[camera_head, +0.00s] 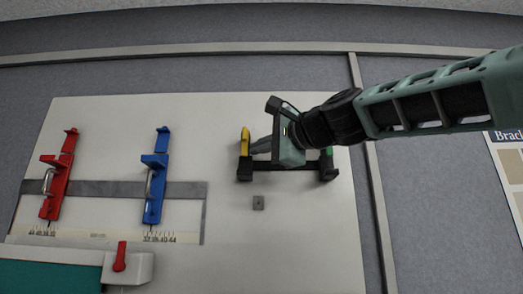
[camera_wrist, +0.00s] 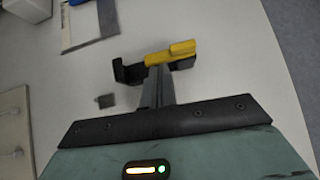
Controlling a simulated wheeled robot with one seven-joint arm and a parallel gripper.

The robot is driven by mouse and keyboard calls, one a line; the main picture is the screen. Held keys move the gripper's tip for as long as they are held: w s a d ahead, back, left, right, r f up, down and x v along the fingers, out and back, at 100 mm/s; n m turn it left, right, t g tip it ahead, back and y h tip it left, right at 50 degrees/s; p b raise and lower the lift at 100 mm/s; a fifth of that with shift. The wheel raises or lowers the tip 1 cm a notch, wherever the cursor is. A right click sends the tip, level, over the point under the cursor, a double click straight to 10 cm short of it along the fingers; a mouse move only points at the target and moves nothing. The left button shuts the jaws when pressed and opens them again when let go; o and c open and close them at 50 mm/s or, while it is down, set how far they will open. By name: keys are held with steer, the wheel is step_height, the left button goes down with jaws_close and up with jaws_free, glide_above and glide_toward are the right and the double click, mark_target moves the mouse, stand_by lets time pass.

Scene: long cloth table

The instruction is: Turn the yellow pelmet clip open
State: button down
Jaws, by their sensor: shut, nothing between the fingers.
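The yellow pelmet clip (camera_head: 245,138) sits on the left end of a black bracket (camera_head: 246,172) on the pale board. In the head view it stands roughly upright. In the wrist view the yellow clip (camera_wrist: 171,53) lies across the picture, just beyond my fingertips, with a black part (camera_wrist: 128,73) beside it. My gripper (camera_head: 258,146) is shut and empty, immediately right of the yellow clip. The shut fingers (camera_wrist: 157,73) overlap the clip's lower edge in the wrist view; I cannot tell whether they touch it.
A green clip (camera_head: 327,160) is at the bracket's right end, partly behind my gripper. Red (camera_head: 57,178) and blue (camera_head: 154,180) clips stand on a grey strip at the left. A small grey square (camera_head: 258,203) lies below the bracket. The board right of it is clear.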

mark_target(244, 154)
steer(key=shift+a+f+m+b, duration=0.1)
steer(key=shift+f+m+b, duration=0.15)
steer(key=shift+b, duration=0.55)
steer(key=m+t+b, duration=0.1)
steer(key=b, duration=0.1)
steer(key=f+y+b, duration=0.1)
steer(key=b, duration=0.1)
steer(key=a+m+t+b, duration=0.1)
steer(key=b, duration=0.2)
steer(key=shift+a+f+m+t, duration=0.1)
steer(key=shift+f+m+t, duration=0.2)
steer(key=shift+m, duration=0.05)
steer(key=m+t+b, duration=0.1)
steer(key=b, duration=0.1)
steer(key=a+m+t+b, duration=0.1)
steer(key=m+b, duration=0.1)
steer(key=shift+w+a+t, duration=0.1)
steer(key=shift+a+t, duration=0.05)
steer(key=shift+t, duration=0.25)
steer(key=shift+a+r+m+t+h+b, duration=0.4)
steer(key=shift+a+m+t+h, duration=0.35)
steer(key=shift+m+t+h, duration=1.1)
steer(key=shift+a+r+m+t+h+b, duration=0.35)
steer(key=shift+a+m+t+h+b, duration=0.45)
steer(key=shift+m, duration=2)
steer(key=shift+a+r+m+t+h+b, duration=0.25)
steer(key=shift+a+m+t+h, duration=0.6)
steer(key=shift+m+h, duration=1.15)
steer(key=shift+d+r+m+y, duration=0.15)
steer(key=shift+m+y, duration=0.2)
